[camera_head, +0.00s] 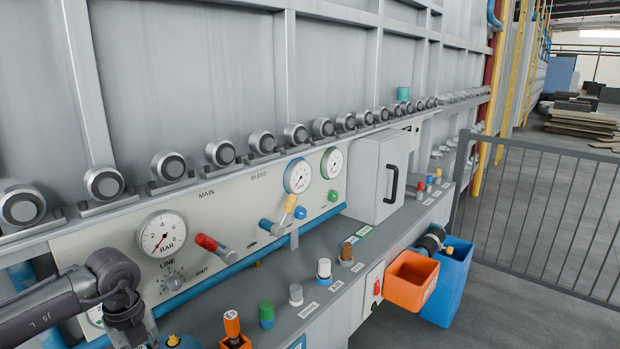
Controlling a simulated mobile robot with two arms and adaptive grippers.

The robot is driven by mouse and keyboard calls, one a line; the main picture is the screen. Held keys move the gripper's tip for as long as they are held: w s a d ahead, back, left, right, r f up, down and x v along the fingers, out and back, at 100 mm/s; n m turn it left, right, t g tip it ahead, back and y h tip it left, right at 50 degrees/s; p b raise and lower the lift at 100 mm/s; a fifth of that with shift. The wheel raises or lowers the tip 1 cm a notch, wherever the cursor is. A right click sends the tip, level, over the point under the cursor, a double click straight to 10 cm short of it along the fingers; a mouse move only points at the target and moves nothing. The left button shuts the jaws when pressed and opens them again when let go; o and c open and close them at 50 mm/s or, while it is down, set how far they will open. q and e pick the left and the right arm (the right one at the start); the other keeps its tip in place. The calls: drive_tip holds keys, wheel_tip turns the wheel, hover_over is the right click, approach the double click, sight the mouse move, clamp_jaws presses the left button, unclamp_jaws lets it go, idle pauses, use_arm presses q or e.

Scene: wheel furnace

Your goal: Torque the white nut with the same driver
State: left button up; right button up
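An orange-handled tool (232,325), which looks like the driver, stands upright in an orange holder (246,342) at the bottom edge. My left arm's wrist comes in at the lower left, left of this tool. Its fingertips are below the picture edge, so I cannot see whether they hold anything. My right gripper is not in view.
Behind the ledge is a panel with gauges (161,234), a red-handled valve (207,243) and blue pipes. A grey box (378,176) stands farther right. An orange bin (411,279) and a blue bin (447,287) hang at the front. A railing (540,215) closes off the right.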

use_arm(q)
drive_tip(key=o, duration=0.6)
drive_tip(key=shift+c, duration=0.2)
clamp_jaws()
drive_tip(key=shift+r+p, duration=0.45)
drive_tip(key=shift+r, duration=0.25)
drive_tip(key=shift+r, duration=0.2)
drive_tip(key=shift+r+p, duration=2.4)
drive_tip(key=shift+r, duration=1.1)
